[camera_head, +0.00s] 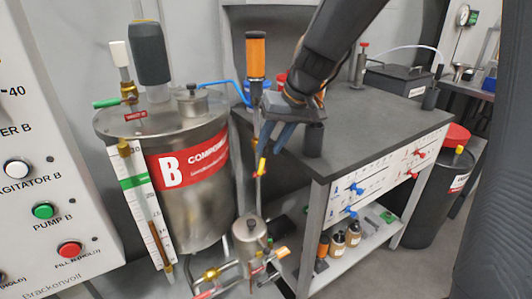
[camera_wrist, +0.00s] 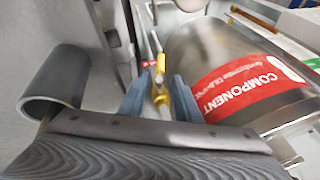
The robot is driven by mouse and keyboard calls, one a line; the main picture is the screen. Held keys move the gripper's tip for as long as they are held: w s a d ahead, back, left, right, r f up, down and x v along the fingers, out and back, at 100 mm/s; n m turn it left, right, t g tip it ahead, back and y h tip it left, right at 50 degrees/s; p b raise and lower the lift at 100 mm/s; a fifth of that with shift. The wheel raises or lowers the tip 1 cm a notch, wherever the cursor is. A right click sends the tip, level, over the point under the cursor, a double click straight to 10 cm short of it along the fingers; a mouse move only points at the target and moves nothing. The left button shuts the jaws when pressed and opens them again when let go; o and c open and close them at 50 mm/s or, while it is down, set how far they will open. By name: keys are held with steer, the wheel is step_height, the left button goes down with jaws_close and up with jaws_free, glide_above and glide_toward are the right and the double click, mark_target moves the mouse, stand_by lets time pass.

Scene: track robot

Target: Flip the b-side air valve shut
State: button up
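A small brass valve with a yellow lever (camera_head: 262,165) sits on a thin vertical pipe to the right of the steel tank marked B (camera_head: 196,190). I cannot read a label naming it as the air valve. My gripper (camera_head: 276,132) is beside this pipe, just above the valve. In the wrist view, the yellow and brass valve (camera_wrist: 159,82) shows between the two blue-grey fingertips of my gripper (camera_wrist: 160,95). The fingers are apart, and I cannot tell whether either touches the valve. The tank's red label (camera_wrist: 245,85) is to the right there.
A green-handled valve (camera_head: 107,103) sits on the tank lid. A dark-topped bench (camera_head: 395,120) with blue and red valve knobs stands close on the right. A small metal pot and brass fittings (camera_head: 211,274) are below. A control panel (camera_head: 45,150) is at the left.

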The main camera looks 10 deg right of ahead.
mark_target(264, 158)
steer(key=shift+v, duration=1.1)
steer(key=shift+w+a+f+m+t+h+p, duration=0.4)
steer(key=shift+f+m+p, duration=0.35)
steer(key=shift+f+p, duration=1)
steer(key=shift+w+a+f+m+t+h+p, duration=0.25)
steer(key=shift+a+f+m+p, duration=0.45)
steer(key=shift+p, duration=1.8)
steer(key=shift+w+a+f+m+t+h+p, duration=0.3)
steer(key=shift+f+m+p, duration=0.55)
steer(key=shift+f+p, duration=1.05)
steer(key=shift+r, duration=0.3)
jaws_close()
